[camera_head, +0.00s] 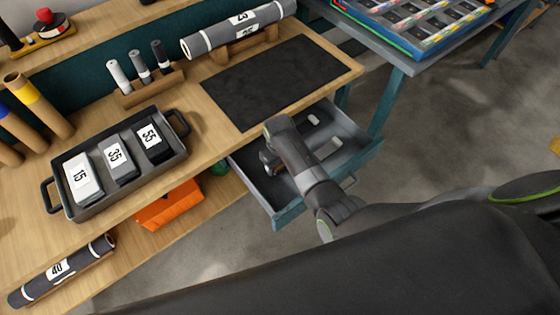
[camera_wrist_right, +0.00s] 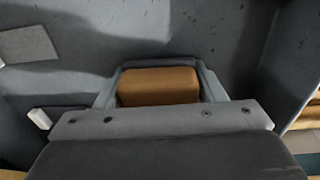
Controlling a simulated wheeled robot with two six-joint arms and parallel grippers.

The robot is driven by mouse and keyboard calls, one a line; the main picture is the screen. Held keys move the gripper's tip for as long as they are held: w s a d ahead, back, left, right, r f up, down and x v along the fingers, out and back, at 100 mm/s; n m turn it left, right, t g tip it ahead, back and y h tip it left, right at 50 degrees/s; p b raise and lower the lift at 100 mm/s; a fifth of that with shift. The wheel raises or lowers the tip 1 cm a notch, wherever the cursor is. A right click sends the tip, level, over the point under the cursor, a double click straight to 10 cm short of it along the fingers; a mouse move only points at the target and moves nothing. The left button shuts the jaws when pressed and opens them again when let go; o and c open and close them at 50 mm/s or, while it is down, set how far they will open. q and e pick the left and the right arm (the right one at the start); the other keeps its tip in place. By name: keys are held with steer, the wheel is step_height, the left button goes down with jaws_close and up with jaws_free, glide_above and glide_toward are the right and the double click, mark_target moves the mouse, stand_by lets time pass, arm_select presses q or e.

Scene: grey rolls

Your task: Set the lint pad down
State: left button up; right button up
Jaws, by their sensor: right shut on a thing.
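My right gripper (camera_head: 270,162) reaches down into the open drawer (camera_head: 290,211) under the workbench. In the right wrist view the two fingers (camera_wrist_right: 158,70) are closed on a brown-orange block (camera_wrist_right: 158,88), which looks like the lint pad. The block sits between the fingers, with the grey drawer floor (camera_wrist_right: 150,28) beyond it. I cannot tell whether it touches the floor. In the head view my gripper and wrist mostly hide the block. My left gripper is not in view.
Small pale pieces lie in the drawer, one (camera_head: 313,119) at the back and one (camera_head: 326,148) to the right. A grey flat pad (camera_wrist_right: 28,45) shows in the wrist view. On the bench are a black mat (camera_head: 275,80) and a tray (camera_head: 105,198) with numbered blocks.

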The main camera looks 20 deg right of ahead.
steer(key=o, duration=1.3)
steer(key=shift+r, duration=0.15)
steer(key=r, duration=0.4)
steer(key=r+p, duration=0.1)
steer(key=r, duration=0.8)
steer(key=shift+s+a, duration=0.2)
steer(key=shift+s, duration=0.15)
